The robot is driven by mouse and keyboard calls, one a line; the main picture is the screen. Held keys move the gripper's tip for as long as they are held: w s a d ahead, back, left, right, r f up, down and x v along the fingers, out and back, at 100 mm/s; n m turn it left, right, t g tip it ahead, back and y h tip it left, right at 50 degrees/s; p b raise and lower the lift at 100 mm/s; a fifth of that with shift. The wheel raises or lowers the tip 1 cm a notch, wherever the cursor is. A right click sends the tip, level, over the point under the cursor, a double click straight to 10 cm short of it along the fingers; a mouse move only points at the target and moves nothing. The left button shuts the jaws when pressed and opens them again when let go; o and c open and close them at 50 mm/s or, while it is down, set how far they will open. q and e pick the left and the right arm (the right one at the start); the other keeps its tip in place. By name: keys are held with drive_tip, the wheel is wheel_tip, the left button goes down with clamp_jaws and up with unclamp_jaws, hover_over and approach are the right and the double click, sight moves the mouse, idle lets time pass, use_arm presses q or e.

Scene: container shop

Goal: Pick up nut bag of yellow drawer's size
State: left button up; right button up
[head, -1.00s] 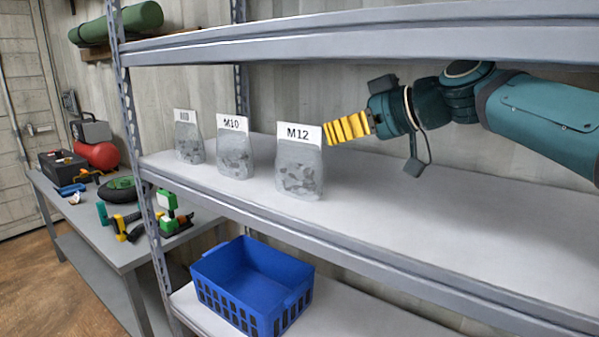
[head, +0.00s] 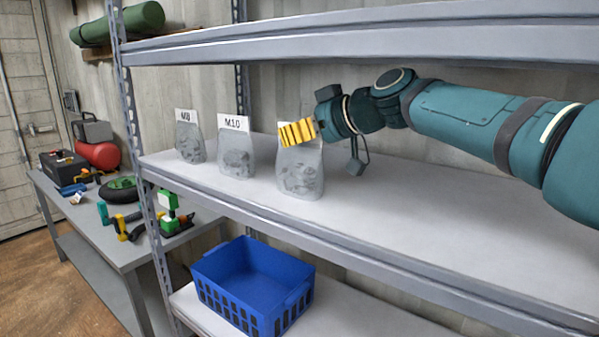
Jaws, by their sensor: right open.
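Three clear bags of grey nuts stand upright in a row on the middle shelf in the head view. The left bag (head: 189,143) has a white label reading M8. The middle bag (head: 236,156) reads M10. The right bag (head: 301,175) has its label mostly covered by the yellow fingers of my right gripper (head: 297,133). The gripper is open and reaches in from the right, at the top of that bag. I cannot tell whether it touches the bag. No yellow drawer is in view. My left gripper is not in view.
The shelf (head: 420,230) is bare to the right of the bags. A shelf board (head: 370,45) runs above the arm. A blue crate (head: 253,286) stands on the lower shelf. A workbench (head: 95,222) with tools, a wheel and a red tank is at left.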

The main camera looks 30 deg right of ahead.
drive_tip(key=shift+o, duration=0.2)
clamp_jaws()
drive_tip(key=shift+r, duration=0.1)
